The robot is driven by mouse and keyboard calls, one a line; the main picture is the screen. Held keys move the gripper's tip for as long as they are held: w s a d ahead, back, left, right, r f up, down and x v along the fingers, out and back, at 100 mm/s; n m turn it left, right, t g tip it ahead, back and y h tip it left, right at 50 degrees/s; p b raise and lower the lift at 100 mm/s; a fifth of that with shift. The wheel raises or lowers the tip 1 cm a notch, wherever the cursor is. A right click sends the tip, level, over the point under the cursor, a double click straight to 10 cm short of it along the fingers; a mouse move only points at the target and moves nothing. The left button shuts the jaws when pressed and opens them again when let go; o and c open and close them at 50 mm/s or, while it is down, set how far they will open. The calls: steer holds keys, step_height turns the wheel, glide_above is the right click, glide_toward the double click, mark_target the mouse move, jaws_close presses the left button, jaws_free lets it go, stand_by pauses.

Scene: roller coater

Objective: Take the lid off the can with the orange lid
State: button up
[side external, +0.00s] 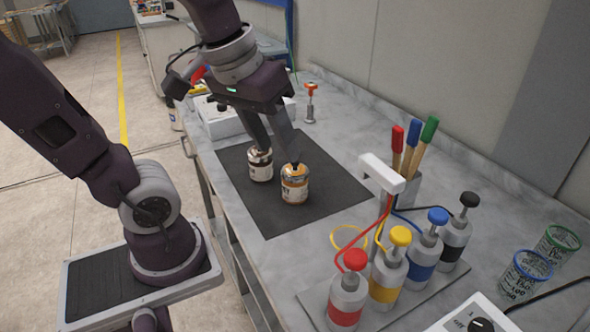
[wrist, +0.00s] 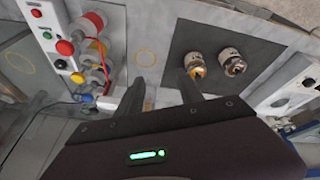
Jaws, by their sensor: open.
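The can with the orange lid (side external: 295,188) stands upright on a dark mat (side external: 320,200) in the side external view. It also shows in the wrist view (wrist: 196,66), above the right fingertip. A second can (side external: 260,168) with a white label and darker top stands to its left, and beside it on the right in the wrist view (wrist: 231,64). My gripper (side external: 281,158) is open and empty, just above the cans in the side external view. In the wrist view, both fingers (wrist: 162,82) show apart.
Several pump bottles, including a red-topped one (side external: 347,290), stand on a tray at the front right. A holder with coloured-handled tools (side external: 405,185) stands behind them. A white device (side external: 222,120) lies beyond the mat. The mat's near half is clear.

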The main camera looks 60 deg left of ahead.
steer(key=w+a+f+n+g, duration=0.2)
steer(key=w+a+f+n, duration=0.1)
steer(key=w+a+n, duration=0.45)
steer(key=n+g, duration=0.2)
steer(key=n, duration=0.2)
glide_above(295, 166)
steer(key=f, duration=0.3)
steer(key=shift+w+a+f, duration=0.15)
steer(key=shift+w+f, duration=0.05)
steer(key=shift+f, duration=0.05)
steer(key=shift+n, duration=0.25)
steer(key=f, duration=0.7)
steer(key=shift+a+f, duration=0.3)
steer(key=shift+f, duration=0.1)
jaws_close()
